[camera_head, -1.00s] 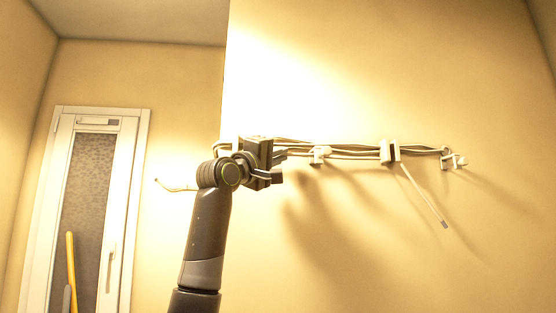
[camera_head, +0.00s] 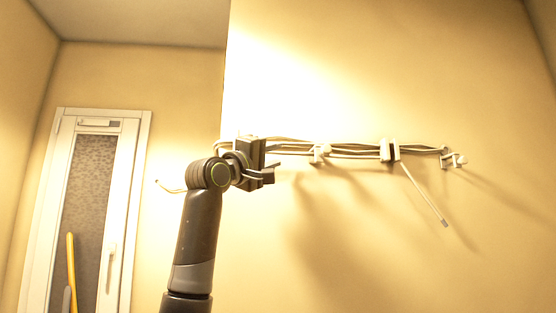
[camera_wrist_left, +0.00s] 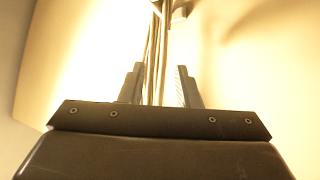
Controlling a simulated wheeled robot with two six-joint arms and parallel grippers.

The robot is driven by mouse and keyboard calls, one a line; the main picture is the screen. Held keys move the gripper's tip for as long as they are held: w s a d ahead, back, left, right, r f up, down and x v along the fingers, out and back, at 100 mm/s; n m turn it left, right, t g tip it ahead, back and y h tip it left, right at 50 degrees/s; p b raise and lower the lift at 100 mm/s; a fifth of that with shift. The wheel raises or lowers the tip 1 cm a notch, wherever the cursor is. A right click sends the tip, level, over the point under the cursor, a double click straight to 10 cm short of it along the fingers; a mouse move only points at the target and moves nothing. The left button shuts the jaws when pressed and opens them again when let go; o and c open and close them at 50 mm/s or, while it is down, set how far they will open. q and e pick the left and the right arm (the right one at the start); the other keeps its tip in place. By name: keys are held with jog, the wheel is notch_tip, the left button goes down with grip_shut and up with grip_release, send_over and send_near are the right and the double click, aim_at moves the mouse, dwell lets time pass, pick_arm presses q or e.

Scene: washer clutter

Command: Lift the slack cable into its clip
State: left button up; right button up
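A bundle of pale cables (camera_head: 350,146) runs along the wall, through several small light clips. One clip (camera_head: 320,153) is nearest my gripper, a blockier clip (camera_head: 389,151) is in the middle, and another clip (camera_head: 454,160) is at the right end. I cannot tell which strand is the slack one. My left gripper (camera_head: 270,168) is at the left part of the bundle and hides some of it. In the left wrist view its fingers (camera_wrist_left: 162,80) stand apart, with the cables (camera_wrist_left: 157,50) passing between or behind them, not visibly gripped. My right gripper is not in view.
A white-framed window (camera_head: 138,180) and a yellow pole (camera_head: 71,270) are at the far left. The wall below the bundle is clear.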

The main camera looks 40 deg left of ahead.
pick_arm(q)
jog(key=b+v, duration=0.6)
jog(key=v, duration=0.9)
jog(key=shift+b, duration=0.3)
jog(key=shift+w+a, duration=0.1)
